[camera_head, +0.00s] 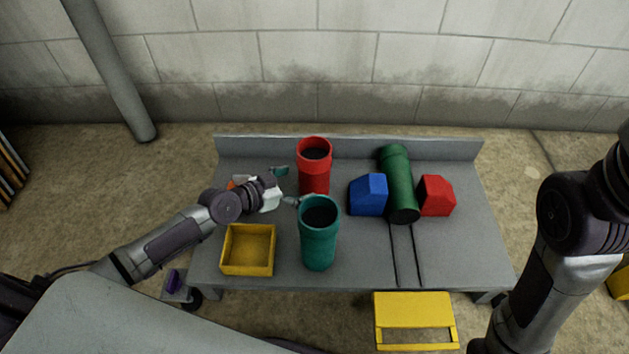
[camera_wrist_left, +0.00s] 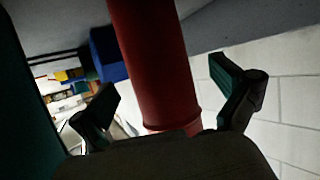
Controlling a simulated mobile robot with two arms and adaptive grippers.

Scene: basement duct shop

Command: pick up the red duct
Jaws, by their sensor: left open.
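The red duct (camera_head: 314,176) stands upright at the back of the grey bench, left of the blue block. My left gripper (camera_head: 286,184) is open at its left side, with its fingers pointing toward it. In the left wrist view the red duct (camera_wrist_left: 158,65) lies between the two spread fingers (camera_wrist_left: 170,100); I cannot tell whether they touch it. A teal duct (camera_head: 319,245) stands upright just in front of the red one, close to the near finger. Of my right arm, only links show at the right edge; its gripper is out of view.
The grey bench (camera_head: 455,250) also holds a yellow bin (camera_head: 248,270), a blue block (camera_head: 368,195), a lying green duct (camera_head: 397,175) and a red block (camera_head: 436,196). A low backboard (camera_head: 240,146) runs behind. A yellow step (camera_head: 414,308) stands before the bench. The bench's front right is mostly clear.

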